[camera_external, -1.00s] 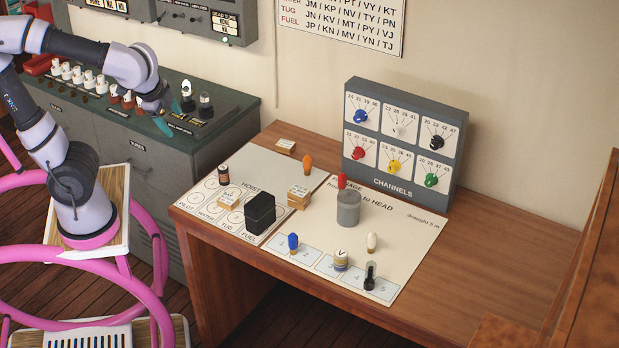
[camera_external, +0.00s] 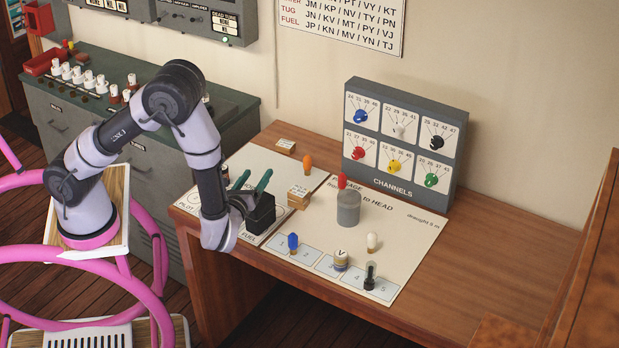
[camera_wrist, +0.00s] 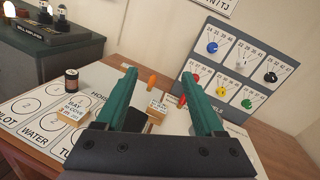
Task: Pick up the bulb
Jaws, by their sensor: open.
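Several bulb-shaped pieces stand on the desk. An orange one (camera_external: 308,163) is at the back of the white sheet and also shows between my fingers in the wrist view (camera_wrist: 152,79). The pictures do not tell which is meant. My gripper (camera_external: 254,180) is open, its green fingers apart, with nothing visibly held, over the left part of the desk.
Small wooden blocks (camera_external: 299,195) lie beyond. The grey CHANNELS panel (camera_external: 400,182) stands at the back. The desk's right side (camera_external: 490,250) is clear.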

